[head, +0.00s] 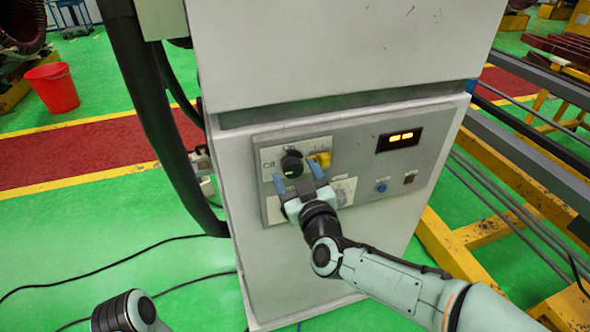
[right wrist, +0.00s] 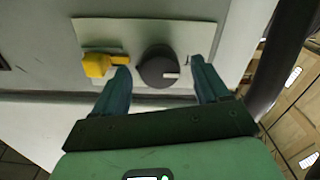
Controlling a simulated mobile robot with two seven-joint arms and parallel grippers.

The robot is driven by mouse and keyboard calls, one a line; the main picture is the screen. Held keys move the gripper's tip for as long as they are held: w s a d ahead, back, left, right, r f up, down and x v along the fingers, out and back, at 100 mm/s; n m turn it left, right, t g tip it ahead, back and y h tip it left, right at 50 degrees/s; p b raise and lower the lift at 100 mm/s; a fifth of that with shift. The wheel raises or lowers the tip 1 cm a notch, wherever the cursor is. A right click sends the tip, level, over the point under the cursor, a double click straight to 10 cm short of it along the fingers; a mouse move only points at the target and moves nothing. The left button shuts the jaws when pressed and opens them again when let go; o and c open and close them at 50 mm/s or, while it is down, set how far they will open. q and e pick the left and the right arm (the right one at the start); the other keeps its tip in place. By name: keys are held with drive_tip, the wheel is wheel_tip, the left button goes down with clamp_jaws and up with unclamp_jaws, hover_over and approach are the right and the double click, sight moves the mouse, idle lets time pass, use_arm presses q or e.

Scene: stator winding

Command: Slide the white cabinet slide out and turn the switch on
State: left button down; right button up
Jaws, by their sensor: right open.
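The white cabinet (head: 270,262) stands upright in the head view, with a grey control panel on its front. A round black switch (head: 291,163) sits on a white plate between "Off" and "On" labels; it also shows in the right wrist view (right wrist: 158,67), its pale mark toward the "Off" side. A yellow piece (head: 322,158) sits just right of the switch, and left of it in the right wrist view (right wrist: 97,65). I cannot tell which part is the slide. My right gripper (head: 298,176) is open, its fingers either side of the switch, with visible gaps. My left gripper is out of view.
A lit display (head: 401,137) and a blue button (head: 381,187) are on the panel's right. A thick black hose (head: 150,100) hangs along the cabinet's left. Yellow frames (head: 520,180) stand at right. Cables cross the green floor; a red bucket (head: 52,88) stands back left.

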drive_tip(key=shift+w+a, duration=0.15)
drive_tip(key=shift+w, duration=0.4)
drive_tip(key=c, duration=1.1)
drive_tip(key=shift+o, duration=0.2)
